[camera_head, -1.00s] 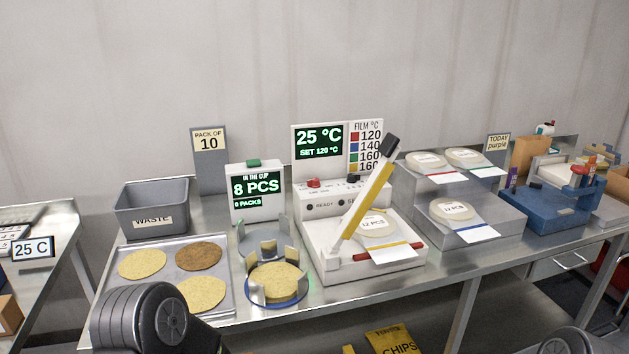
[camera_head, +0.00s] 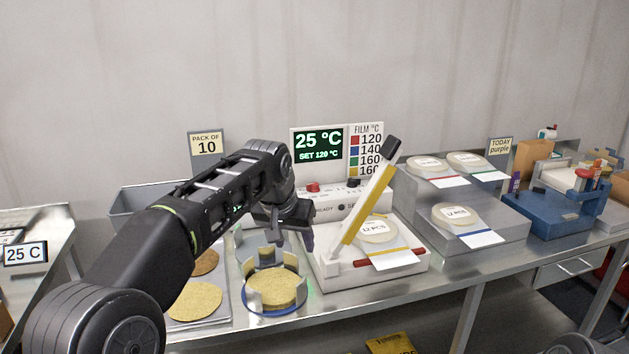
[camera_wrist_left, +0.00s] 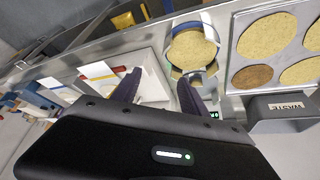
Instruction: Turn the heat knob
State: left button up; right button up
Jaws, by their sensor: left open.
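The white sealer (camera_head: 330,264) stands mid-table with its yellow-striped lever (camera_head: 366,208) raised and tilted right. Its display (camera_head: 318,144) reads 25 °C, SET 120 °C. On top of its control box sit a red knob (camera_head: 313,187) and a black knob (camera_head: 353,182); I cannot tell from labels which is the heat knob. My left gripper (camera_head: 291,234) is open and empty, left of the sealer and above the cup holder, apart from both knobs. In the left wrist view its two fingers (camera_wrist_left: 157,92) are spread, with the sealer (camera_wrist_left: 150,72) beyond them. My right gripper is out of view.
The cup holder (camera_head: 273,310) with chips stands close below the left gripper. A chip tray (camera_head: 223,312) is to its left. Stepped stands (camera_head: 470,243) with packs are right of the sealer. The raised lever stands in front of the control box's right side.

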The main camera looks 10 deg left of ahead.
aim_at(313, 187)
jog(key=i, duration=1.4)
